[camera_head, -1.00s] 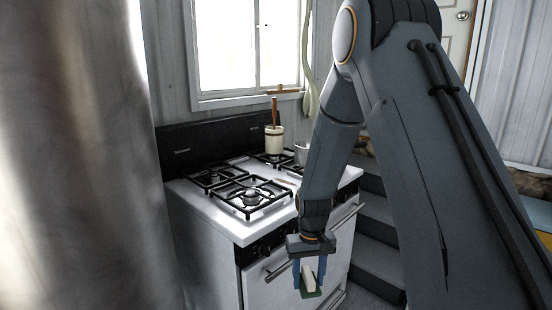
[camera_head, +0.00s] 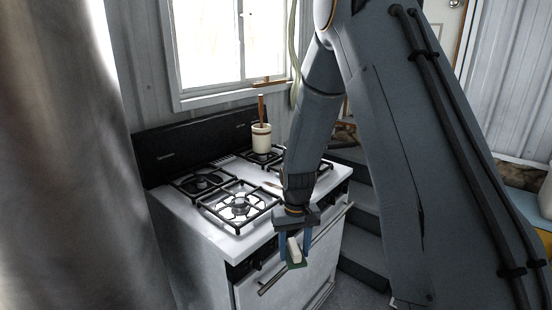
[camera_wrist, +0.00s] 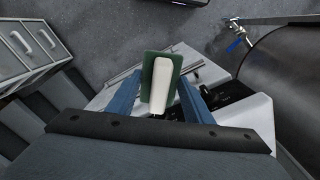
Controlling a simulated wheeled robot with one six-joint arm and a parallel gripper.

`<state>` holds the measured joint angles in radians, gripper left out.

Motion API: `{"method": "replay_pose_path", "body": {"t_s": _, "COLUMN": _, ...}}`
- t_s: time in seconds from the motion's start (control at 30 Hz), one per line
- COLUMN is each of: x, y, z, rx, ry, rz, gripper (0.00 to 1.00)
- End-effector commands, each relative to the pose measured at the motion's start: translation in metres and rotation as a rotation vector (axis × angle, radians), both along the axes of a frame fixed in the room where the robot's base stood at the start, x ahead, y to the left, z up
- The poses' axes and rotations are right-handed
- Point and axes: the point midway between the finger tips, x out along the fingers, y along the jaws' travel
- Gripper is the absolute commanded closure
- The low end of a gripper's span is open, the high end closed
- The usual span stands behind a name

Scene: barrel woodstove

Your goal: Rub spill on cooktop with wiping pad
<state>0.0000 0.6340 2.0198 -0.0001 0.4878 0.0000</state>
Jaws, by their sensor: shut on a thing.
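My gripper (camera_head: 294,242) is shut on the wiping pad (camera_head: 293,252), a white-handled block with a green base. It holds the pad in front of the stove's oven door, below the cooktop's level. The pad also shows in the wrist view (camera_wrist: 163,84), between the two blue fingers. The cooktop (camera_head: 232,243) is white, with black burner grates. I cannot make out a spill on it for certain; my arm hides part of its right side.
A cream crock (camera_head: 261,138) with a wooden-handled utensil stands at the back of the cooktop. The oven handle (camera_head: 328,230) juts out near my gripper. Dark steps (camera_head: 365,229) lie right of the stove. A large metal cylinder (camera_head: 62,170) fills the left side.

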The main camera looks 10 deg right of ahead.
Motion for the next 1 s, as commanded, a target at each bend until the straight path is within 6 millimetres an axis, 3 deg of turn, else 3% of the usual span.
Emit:
{"method": "replay_pose_path", "body": {"t_s": 0.1, "x": -0.004, "y": 0.0, "z": 0.015, "rx": 0.0, "ry": 0.0, "rz": 0.0, "gripper": 0.72}}
{"method": "replay_pose_path", "body": {"t_s": 0.27, "x": 0.03, "y": -0.003, "z": 0.028, "rx": 0.0, "ry": -0.005, "rz": 0.119, "gripper": 0.72}}
{"method": "replay_pose_path", "body": {"t_s": 0.63, "x": 0.117, "y": -0.01, "z": 0.079, "rx": -0.001, "ry": -0.003, "rz": 0.463, "gripper": 0.72}}
{"method": "replay_pose_path", "body": {"t_s": 1.0, "x": 0.17, "y": -0.015, "z": 0.11, "rx": 0.0, "ry": -0.001, "rz": 0.679, "gripper": 0.72}}
